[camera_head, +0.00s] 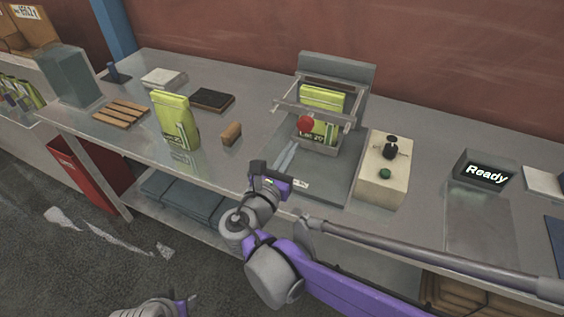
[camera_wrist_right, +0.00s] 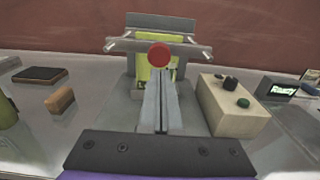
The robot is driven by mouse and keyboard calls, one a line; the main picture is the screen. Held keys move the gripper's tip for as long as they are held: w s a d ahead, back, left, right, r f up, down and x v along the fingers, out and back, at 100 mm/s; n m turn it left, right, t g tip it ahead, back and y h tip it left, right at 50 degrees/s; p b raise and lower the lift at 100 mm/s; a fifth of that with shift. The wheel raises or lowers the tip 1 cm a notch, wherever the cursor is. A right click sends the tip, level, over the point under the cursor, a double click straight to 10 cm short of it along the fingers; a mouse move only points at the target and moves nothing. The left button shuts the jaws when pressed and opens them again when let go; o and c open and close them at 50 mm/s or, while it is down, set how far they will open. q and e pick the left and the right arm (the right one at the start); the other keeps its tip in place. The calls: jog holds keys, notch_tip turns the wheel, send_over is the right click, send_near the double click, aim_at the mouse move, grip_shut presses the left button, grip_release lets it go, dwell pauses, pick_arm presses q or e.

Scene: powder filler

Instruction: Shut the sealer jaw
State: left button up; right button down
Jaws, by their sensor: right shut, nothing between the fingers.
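The sealer (camera_head: 337,72) stands at the back of the table, with a yellow-green pouch (camera_head: 322,97) upright in it. Its jaw frame (camera_head: 291,104) has metal side arms and a red knob (camera_head: 306,123) at the front; the jaw stands apart from the grey back panel. The knob also shows in the right wrist view (camera_wrist_right: 158,55). My right gripper (camera_head: 291,146) is shut and empty, in front of and below the knob. In the right wrist view its fingers (camera_wrist_right: 158,82) point toward the knob; contact cannot be made out. Part of my left gripper (camera_head: 184,304) shows at the bottom edge, fingertips hidden.
A beige control box (camera_head: 383,170) with a black knob and green button stands right of the sealer. A display reading "Ready" (camera_head: 485,172) is further right.

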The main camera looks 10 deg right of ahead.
aim_at(309, 119)
jog(key=x, duration=0.6)
jog(key=shift+w+d, duration=0.15)
jog(key=x, duration=0.6)
jog(key=shift+w+d, duration=0.15)
jog(key=shift+w, duration=0.05)
jog(key=shift+r, duration=0.15)
jog(key=shift+s, duration=0.1)
